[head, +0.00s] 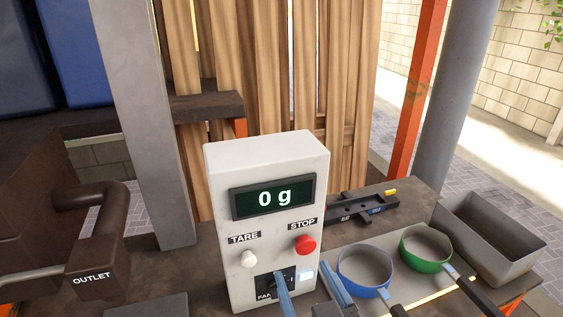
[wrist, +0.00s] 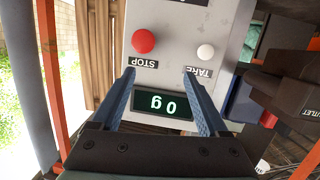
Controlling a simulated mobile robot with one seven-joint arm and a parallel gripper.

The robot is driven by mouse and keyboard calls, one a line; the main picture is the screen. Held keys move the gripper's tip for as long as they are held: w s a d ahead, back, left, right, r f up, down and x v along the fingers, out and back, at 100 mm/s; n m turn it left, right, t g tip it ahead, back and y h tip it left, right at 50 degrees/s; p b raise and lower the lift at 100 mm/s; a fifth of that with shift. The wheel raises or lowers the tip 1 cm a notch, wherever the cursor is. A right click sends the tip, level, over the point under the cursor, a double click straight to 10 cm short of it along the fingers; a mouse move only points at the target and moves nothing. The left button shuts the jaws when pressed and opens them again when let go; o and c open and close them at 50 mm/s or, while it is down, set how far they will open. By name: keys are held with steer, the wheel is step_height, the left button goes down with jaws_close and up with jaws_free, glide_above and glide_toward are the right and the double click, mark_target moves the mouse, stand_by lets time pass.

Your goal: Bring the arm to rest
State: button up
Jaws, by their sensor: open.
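My gripper (head: 303,276) shows at the bottom middle of the head view, its two blue fingers apart in front of the white control box (head: 265,165). In the wrist view my gripper (wrist: 159,72) is open with nothing between the fingers. The display (wrist: 163,103) appears upside down behind the fingers there, and reads 0 g in the head view (head: 273,197). The red STOP button (head: 305,244) and white TARE button (head: 249,259) are below the display. My fingers partly hide the black switch plate low on the box.
A blue-rimmed pan (head: 364,289), a green-rimmed pan (head: 425,265) and a grey bin (head: 468,253) stand to the right. A black tray-like fixture (head: 350,212) lies behind them. A brown machine with an OUTLET (head: 97,277) is at left. A grey post (head: 145,120) rises beside the box.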

step_height(320, 180, up, 22)
steer(key=w+a+f+t+h+p, duration=0.1)
steer(key=w+a+t, duration=0.1)
steer(key=t, duration=0.3)
steer(key=s+a+r+m+t+h+p, duration=0.1)
steer(key=s+r+t, duration=0.2)
steer(key=r, duration=0.8)
steer(key=s+a+r+m+t+h+p, duration=0.1)
steer(key=s+r+t, duration=0.3)
steer(key=r, duration=0.8)
steer(key=s+m, duration=0.1)
steer(key=s, duration=0.1)
steer(key=shift+s+r, duration=0.2)
steer(key=shift+s, duration=0.15)
